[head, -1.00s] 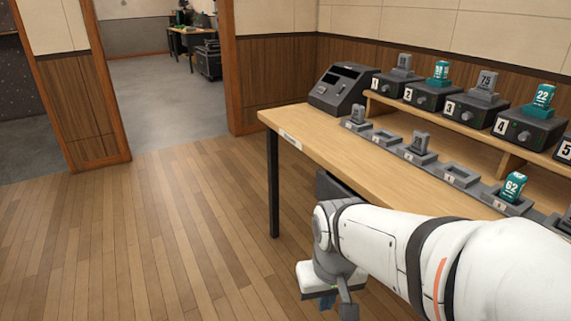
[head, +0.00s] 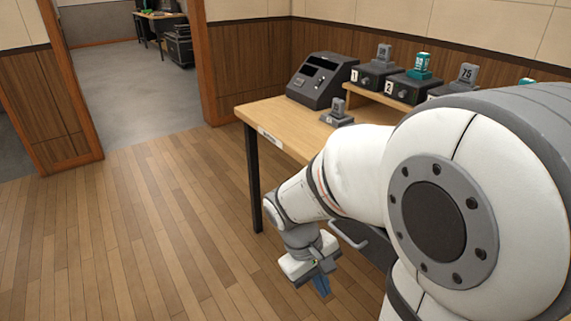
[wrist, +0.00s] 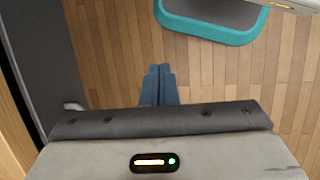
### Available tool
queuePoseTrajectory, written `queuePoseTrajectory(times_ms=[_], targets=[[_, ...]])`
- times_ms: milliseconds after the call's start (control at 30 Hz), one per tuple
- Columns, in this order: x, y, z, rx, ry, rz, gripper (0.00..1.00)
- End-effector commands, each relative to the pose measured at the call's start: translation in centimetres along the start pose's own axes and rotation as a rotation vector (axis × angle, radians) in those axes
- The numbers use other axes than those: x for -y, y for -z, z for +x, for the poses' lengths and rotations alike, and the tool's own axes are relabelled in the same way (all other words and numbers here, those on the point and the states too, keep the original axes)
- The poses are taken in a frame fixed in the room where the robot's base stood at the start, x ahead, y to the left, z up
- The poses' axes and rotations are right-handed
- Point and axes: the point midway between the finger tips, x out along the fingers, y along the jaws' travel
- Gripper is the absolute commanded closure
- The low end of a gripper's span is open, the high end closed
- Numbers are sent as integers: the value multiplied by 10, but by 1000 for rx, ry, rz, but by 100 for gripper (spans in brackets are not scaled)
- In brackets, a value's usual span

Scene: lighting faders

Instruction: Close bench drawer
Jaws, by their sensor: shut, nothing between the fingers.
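The bench drawer shows in the head view as a dark front panel (head: 376,250) with a light grey bar handle (head: 350,236), low at the bench's front side. My arm hides most of it, and I cannot tell how far out it stands. My gripper (head: 321,286) is beside the handle, to its lower left in the picture, over the floor. In the wrist view its blue fingers (wrist: 158,84) are together and empty. A dark grey panel (wrist: 38,55), likely the drawer front, runs along the left side, apart from the fingers.
The wooden bench (head: 262,112) carries a dark console (head: 320,78) and a shelf of numbered boxes (head: 375,76). My arm covers the bench's right part. The wooden floor (head: 150,230) left of the bench is clear, leading to a doorway.

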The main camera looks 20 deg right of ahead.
Motion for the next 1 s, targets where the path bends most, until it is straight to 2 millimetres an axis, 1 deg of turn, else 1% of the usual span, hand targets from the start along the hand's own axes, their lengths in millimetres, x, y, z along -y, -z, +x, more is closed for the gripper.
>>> queuePoseTrajectory(times_ms=[33, 167, 233, 367, 467, 600, 700, 800, 900, 1000], targets=[[-6, 0, -7, 81, -58, -74, 100], [-22, 6, -9, 259, -223, -247, 100], [-31, 13, -11, 346, -317, -341, 100], [-43, 31, -17, 495, -504, -517, 100], [-48, 50, -22, 594, -656, -652, 100], [-47, 80, -26, 702, -872, -834, 100], [-40, 100, -26, 754, -1008, -945, 100], [-33, 116, -24, 784, -1115, -1030, 100], [-26, 126, -22, 798, -1186, -1085, 100], [-23, 132, -20, 804, -1223, -1111, 100]])
